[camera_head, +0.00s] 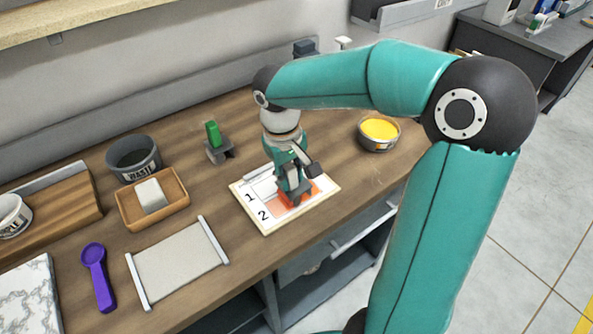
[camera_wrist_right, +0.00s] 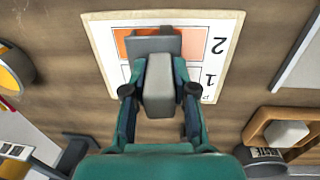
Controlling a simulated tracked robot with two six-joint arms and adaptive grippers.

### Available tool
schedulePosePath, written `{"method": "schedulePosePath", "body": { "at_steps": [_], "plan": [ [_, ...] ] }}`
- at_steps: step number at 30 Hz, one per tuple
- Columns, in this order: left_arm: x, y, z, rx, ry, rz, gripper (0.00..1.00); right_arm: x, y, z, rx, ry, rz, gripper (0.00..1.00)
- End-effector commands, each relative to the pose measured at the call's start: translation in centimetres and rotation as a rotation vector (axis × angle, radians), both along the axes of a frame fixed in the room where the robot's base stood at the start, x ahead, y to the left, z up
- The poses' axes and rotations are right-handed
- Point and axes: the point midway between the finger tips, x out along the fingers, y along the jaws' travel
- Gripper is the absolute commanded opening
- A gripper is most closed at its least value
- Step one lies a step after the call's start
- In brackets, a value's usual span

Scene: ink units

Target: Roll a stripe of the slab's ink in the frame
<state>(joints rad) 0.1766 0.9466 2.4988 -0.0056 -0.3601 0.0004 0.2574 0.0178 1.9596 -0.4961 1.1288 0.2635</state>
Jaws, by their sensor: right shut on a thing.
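A white card on a wood-edged board (camera_head: 266,228) has two frames marked 1 and 2; it also shows in the wrist view (camera_wrist_right: 104,35). Orange ink (camera_head: 284,207) lies in frame 2, showing on both sides of the tool in the wrist view (camera_wrist_right: 195,43). My right gripper (camera_head: 291,180) is over the board, shut on a grey roller (camera_wrist_right: 158,82). The roller's wide grey head (camera_wrist_right: 150,44) is over the orange area; whether it touches the card, I cannot tell. A pale marbled slab (camera_head: 30,298) lies at lower left, cut by the picture edge. My left gripper is not in view.
A purple spoon (camera_head: 98,275), a grey sheet with end bars (camera_head: 178,262), a sponge (camera_head: 151,196) in a wooden tray (camera_head: 130,212), a waste cup (camera_head: 121,164), a green-topped block in a grey stand (camera_head: 219,151) and a yellow-filled bowl (camera_head: 377,143) stand around the board.

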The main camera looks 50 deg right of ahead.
Motion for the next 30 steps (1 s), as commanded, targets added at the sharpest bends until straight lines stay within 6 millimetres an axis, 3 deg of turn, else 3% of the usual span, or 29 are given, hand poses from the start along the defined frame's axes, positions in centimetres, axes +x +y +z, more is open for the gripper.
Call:
{"method": "schedulePosePath", "body": {
  "at_steps": [30],
  "plan": [
    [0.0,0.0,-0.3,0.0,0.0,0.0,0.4,1.4,4.2,-0.2,-0.001,-0.002,0.002,0.0]
  ]
}}
